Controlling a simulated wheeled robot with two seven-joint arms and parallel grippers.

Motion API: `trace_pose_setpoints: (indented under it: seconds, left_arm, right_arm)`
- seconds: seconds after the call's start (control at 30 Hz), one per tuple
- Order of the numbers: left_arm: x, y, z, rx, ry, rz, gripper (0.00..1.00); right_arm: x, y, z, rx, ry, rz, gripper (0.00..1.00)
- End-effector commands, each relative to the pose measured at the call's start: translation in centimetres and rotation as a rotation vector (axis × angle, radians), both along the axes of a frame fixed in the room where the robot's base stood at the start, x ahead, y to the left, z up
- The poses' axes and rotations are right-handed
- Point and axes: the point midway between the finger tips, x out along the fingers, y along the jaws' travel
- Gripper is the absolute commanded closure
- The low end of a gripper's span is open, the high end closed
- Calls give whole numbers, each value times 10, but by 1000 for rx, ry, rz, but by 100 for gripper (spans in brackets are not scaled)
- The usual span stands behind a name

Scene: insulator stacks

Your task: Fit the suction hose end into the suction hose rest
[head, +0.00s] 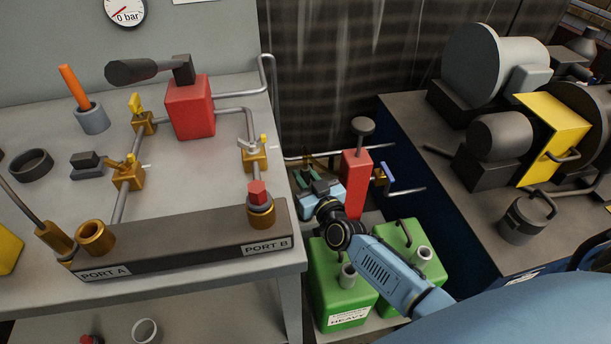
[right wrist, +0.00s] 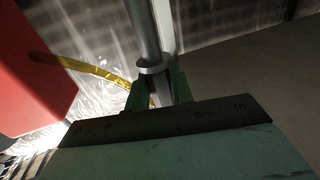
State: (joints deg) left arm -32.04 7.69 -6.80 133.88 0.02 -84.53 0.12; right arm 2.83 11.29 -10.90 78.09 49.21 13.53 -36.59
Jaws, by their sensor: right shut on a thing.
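My right gripper (head: 309,180) is beside the red pump block, above and behind the green cans. In the right wrist view its green fingers (right wrist: 158,95) are shut on a grey tube with a collar, which I take to be the suction hose end (right wrist: 151,66). The tube stands nearly upright between the fingers, and its lower end is hidden by the gripper body. A yellow see-through hose (right wrist: 88,69) runs behind, from the red block towards the fingers. I cannot tell which part is the suction hose rest. My left gripper is out of view.
The red pump block (head: 355,182) with a black knob stands right of the gripper. Green cans (head: 340,287) stand below. The grey bench (head: 190,210) with PORT A and PORT B is left. A dark bench (head: 440,150) with machines is right.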

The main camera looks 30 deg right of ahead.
Motion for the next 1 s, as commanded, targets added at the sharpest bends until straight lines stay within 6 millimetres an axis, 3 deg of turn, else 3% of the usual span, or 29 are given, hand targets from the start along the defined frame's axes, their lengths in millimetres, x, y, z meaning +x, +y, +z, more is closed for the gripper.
trace_pose_setpoints:
  seconds: [1.0]
  left_arm:
    - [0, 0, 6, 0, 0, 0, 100]
  right_arm:
    - [0, 0, 2, 1, -2, 0, 100]
